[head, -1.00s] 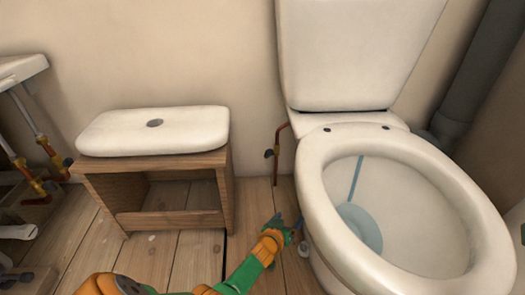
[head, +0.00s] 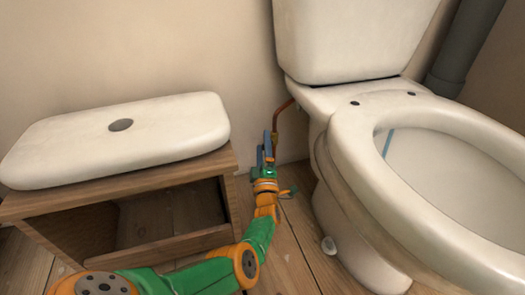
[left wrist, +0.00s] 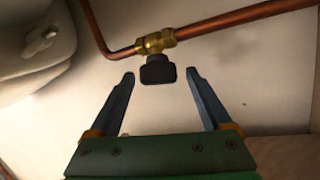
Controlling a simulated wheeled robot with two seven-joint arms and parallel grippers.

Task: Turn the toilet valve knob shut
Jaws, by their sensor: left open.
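The toilet valve is a brass fitting (left wrist: 155,41) on a copper pipe (left wrist: 240,20) in the left wrist view. Its dark knob (left wrist: 158,70) faces my left gripper (left wrist: 160,82). The left gripper is open, with one finger on each side of the knob's near end and gaps on both sides. In the head view my left gripper (head: 265,148) reaches up by the copper pipe (head: 283,116) between the stool and the toilet. It hides the knob there. My right gripper is not in view.
The toilet (head: 345,210) stands close on the right. A wooden stool (head: 180,242) bearing a white cistern lid (head: 60,140) stands on the left. The wall is behind the pipe. A narrow strip of plank floor (head: 290,240) lies between them.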

